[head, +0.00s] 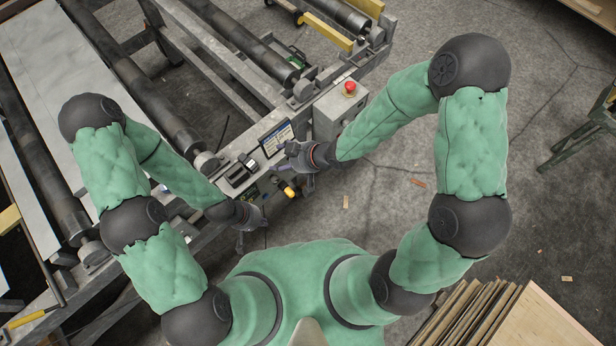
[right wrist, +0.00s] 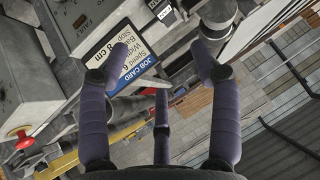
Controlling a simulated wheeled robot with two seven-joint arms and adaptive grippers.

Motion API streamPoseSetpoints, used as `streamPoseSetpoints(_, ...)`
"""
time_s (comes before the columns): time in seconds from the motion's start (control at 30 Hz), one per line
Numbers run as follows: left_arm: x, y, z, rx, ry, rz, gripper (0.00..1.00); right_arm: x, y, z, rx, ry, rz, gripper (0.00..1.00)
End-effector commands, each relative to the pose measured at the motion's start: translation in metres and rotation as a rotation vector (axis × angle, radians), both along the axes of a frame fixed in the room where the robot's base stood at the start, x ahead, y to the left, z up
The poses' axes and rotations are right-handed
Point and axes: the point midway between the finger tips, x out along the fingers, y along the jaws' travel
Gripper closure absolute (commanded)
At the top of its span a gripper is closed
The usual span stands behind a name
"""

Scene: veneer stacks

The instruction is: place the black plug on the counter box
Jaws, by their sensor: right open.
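A small dark box with a pale face (head: 237,174), which looks like the counter box, sits on the grey machine frame left of the job card. I cannot pick out the black plug for certain; a small black piece (head: 250,162) sits against that box's upper right edge. My right gripper (head: 297,163) is just below the job card; in the right wrist view (right wrist: 160,68) its purple fingers are spread with nothing between them. My left gripper (head: 253,226) is lower left of it, near the frame's front edge, too small to tell its jaws.
The job card (head: 277,138) stands beside a grey control box (head: 340,108) with a red stop button (head: 350,88). A yellow knob (head: 289,192) is between my grippers. Long rollers (head: 150,95) lie behind. Veneer stacks (head: 530,325) are at the lower right; the floor between is mostly clear.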

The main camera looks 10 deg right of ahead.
Motion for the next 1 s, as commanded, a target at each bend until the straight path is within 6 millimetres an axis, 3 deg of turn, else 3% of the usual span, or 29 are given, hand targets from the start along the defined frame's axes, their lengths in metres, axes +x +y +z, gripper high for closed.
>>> streamPoseSetpoints(0.27,0.000,0.000,0.000,0.000,0.000,0.000,1.00,-0.033,-0.044,-0.073,-0.028,0.310,-0.276,0.36)
streamPoseSetpoints(0.5,0.000,0.000,0.000,0.000,0.000,0.000,1.00,-0.092,-0.080,-0.134,-0.074,0.625,-0.555,0.36)
streamPoseSetpoints(0.7,0.000,0.000,0.000,0.000,0.000,0.000,1.00,-0.124,-0.091,-0.156,-0.099,0.763,-0.673,0.36)
streamPoseSetpoints(1.0,0.000,0.000,0.000,0.000,0.000,0.000,1.00,-0.130,-0.093,-0.158,-0.103,0.785,-0.693,0.36)
